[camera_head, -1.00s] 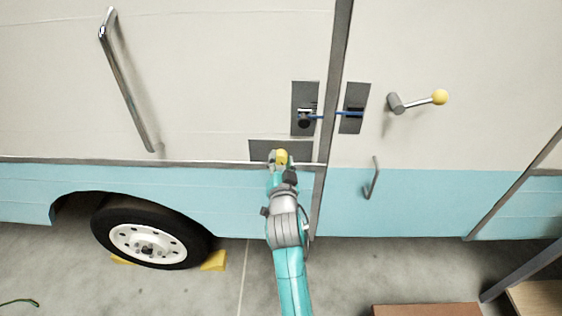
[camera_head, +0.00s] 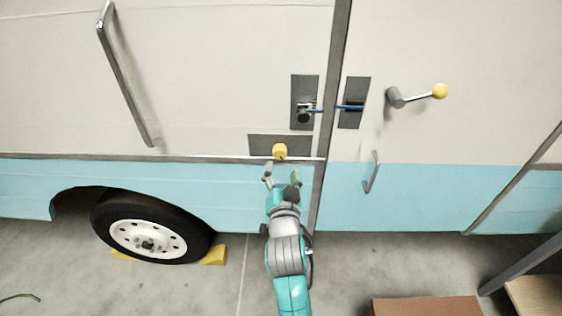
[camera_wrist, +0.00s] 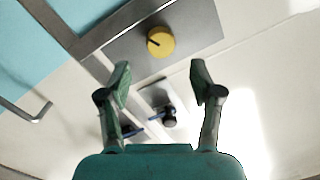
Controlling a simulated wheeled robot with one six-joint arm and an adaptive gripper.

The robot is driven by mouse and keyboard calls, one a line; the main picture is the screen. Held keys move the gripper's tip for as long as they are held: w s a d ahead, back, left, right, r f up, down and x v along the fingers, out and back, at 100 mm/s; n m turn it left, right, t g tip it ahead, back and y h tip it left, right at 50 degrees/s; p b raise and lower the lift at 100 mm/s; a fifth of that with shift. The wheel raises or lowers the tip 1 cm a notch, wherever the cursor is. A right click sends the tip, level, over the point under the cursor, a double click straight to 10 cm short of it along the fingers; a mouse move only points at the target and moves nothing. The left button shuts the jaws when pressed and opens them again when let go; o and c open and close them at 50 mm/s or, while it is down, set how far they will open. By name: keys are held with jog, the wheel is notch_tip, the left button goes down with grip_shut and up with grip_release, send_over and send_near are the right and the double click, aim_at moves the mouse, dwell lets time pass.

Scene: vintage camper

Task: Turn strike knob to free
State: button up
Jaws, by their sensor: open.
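The strike knob (camera_head: 280,150) is a yellow round knob on a dark grey plate (camera_head: 262,145), low on the camper's cream side, left of the door seam. In the wrist view the knob (camera_wrist: 160,41) shows a dark pointer mark on its face, toward its left side. My gripper (camera_head: 281,175) is just below the knob in the head view, apart from it. In the wrist view its two fingers (camera_wrist: 158,80) are spread with nothing between them, and the knob lies beyond the tips. I cannot read any label on the plate.
Above the knob, a latch (camera_head: 304,112) on a grey plate is joined by a blue strap (camera_head: 332,109) to a plate across the seam. A yellow-balled lever (camera_head: 439,91) and a small handle (camera_head: 372,172) are to the right. A brown box (camera_head: 425,307) is on the floor.

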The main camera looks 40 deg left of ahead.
jog(key=v, duration=0.5)
jog(key=shift+d+f, duration=0.1)
dwell(0.4)
jog(key=s+d+f+h, duration=0.2)
jog(key=s+d+f, duration=0.25)
jog(key=d, duration=0.55)
jog(key=s+d+f+t+h, duration=0.1)
jog(key=s+d+f, duration=0.2)
jog(key=d+f, duration=0.5)
jog(key=s+d+f+h, duration=0.2)
jog(key=s+d+f, duration=0.15)
jog(key=d, duration=0.95)
jog(key=s+d+r+h, duration=0.2)
jog(key=s+d, duration=0.3)
jog(key=s, duration=0.3)
jog(key=s+d+r+m+h, duration=0.1)
jog(key=s+d+r+h, duration=0.1)
jog(key=s+d, duration=0.3)
jog(key=s+d+r+m+h, duration=0.1)
jog(key=s+d, duration=0.3)
jog(key=s, duration=0.7)
jog(key=shift+d+r+h, duration=0.4)
jog(key=shift+r, duration=0.2)
